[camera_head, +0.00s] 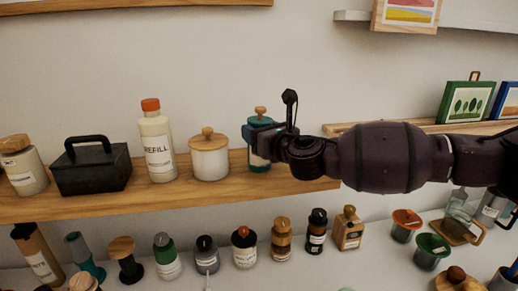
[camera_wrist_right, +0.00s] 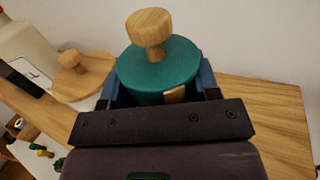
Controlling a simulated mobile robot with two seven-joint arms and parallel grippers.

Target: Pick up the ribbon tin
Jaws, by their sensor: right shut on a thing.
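The ribbon tin, which I take to be the teal tin with a wooden knob and a pale label (camera_head: 257,160), is at the right part of the wooden shelf (camera_head: 310,184). It is upright and looks to be standing on the shelf; I see no clear gap beneath it. My right gripper (camera_head: 264,137) reaches in from the right and is shut on the tin. In the right wrist view, the blue fingers flank the teal tin (camera_wrist_right: 160,68) on both sides, below its round knob. The gripper hides part of the tin's body. My left gripper is not in view.
A white jar with a wooden lid (camera_head: 210,160) stands close left of the tin. Beyond it are a REFILL bottle (camera_head: 157,145) and a black handled box (camera_head: 92,170). The shelf's right end is clear.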

